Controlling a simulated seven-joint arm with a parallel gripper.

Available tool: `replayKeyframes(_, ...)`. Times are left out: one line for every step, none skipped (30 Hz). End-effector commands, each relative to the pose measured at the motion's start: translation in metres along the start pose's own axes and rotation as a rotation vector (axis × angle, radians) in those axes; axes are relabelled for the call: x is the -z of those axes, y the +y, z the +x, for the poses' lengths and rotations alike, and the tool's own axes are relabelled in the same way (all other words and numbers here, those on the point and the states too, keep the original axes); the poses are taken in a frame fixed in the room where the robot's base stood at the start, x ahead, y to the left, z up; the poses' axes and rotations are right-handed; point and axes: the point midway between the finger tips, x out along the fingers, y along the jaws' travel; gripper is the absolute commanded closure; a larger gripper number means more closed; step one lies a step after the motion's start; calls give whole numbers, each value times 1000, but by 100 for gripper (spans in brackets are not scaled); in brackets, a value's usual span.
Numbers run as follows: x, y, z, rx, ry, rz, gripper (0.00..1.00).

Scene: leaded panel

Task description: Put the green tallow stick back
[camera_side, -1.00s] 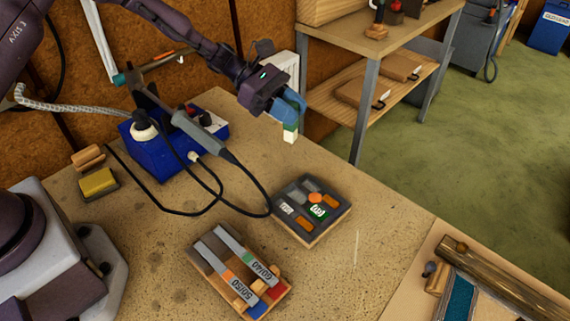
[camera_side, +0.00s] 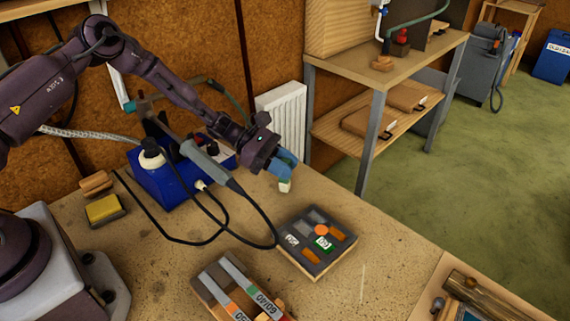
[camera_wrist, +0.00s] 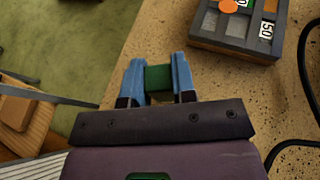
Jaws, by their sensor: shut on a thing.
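My gripper (camera_side: 284,172) is shut on the green tallow stick (camera_wrist: 158,78), holding it in the air beyond the dark compartment tray (camera_side: 301,262). In the side view the stick's pale lower end (camera_side: 285,187) shows below the blue fingertips. In the wrist view its green side shows between the two fingers; the rest is hidden. The tray also shows in the wrist view (camera_wrist: 232,47), up and to the right of the fingers. It holds orange pieces, an orange disc (camera_side: 321,230), a green-and-white label (camera_side: 324,243) and grey spaces. The stick is apart from the tray.
A wooden rack (camera_side: 215,297) with labelled bars stands in front of the tray, cut off below. A blue soldering station (camera_side: 185,165) and its black cable (camera_side: 225,215) lie left of the tray. A shelf unit (camera_side: 371,140) stands behind the bench. Bench is clear right of the tray.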

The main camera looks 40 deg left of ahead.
Motion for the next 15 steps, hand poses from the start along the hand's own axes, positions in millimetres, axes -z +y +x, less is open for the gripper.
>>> replayKeyframes(0, 0, 0, 0, 0, 1, 100)
replayKeyframes(0, 0, 0, 0, 0, 1, 100)
replayKeyframes(0, 0, 0, 0, 0, 1, 100)
replayKeyframes(0, 0, 0, 0, 0, 1, 100)
replayKeyframes(0, 0, 0, 0, 0, 1, 100)
replayKeyframes(0, 0, 0, 0, 0, 0, 100)
replayKeyframes(1, 0, 0, 0, 0, 0, 100)
replayKeyframes(2, 0, 1, 1, 0, 0, 100)
replayKeyframes(3, 0, 1, 1, 0, -1, 100)
replayKeyframes(3, 0, 1, 1, 0, -1, 70)
replayKeyframes(3, 0, 1, 1, 0, -1, 64)
replayKeyframes(3, 0, 1, 1, 0, -1, 54)
replayKeyframes(3, 0, 1, 1, 0, -1, 50)
replayKeyframes(3, 0, 1, 1, 0, 0, 50)
replayKeyframes(2, 0, 1, 1, 0, 0, 50)
